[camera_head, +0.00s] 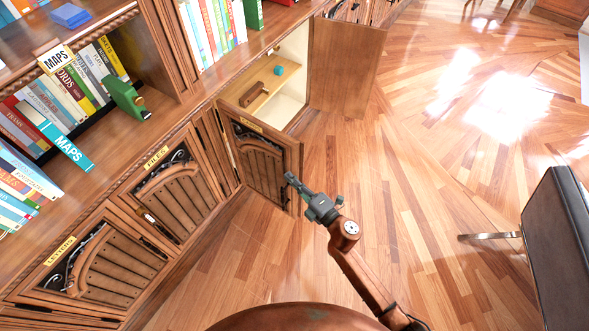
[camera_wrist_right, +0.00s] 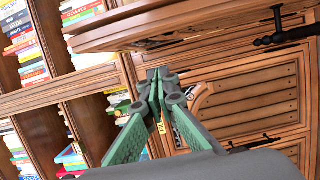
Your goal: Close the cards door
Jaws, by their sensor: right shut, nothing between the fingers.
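A carved wooden door (camera_head: 262,165) with a small yellow label stands partly open at the low cabinet, its front face towards me. In the right wrist view the shut fingers (camera_wrist_right: 157,75) point at the cabinet front, below a wooden panel (camera_wrist_right: 190,24) across the top. My left gripper is not in view.
The open cabinet holds a shelf (camera_head: 262,100) with a brown object (camera_head: 253,94) and a teal cube (camera_head: 279,70). A second door (camera_head: 345,65) stands open on its right. FILES (camera_head: 175,200) and LETTERS (camera_head: 100,270) doors are shut. A dark seat (camera_head: 560,240) stands right; floor between is clear.

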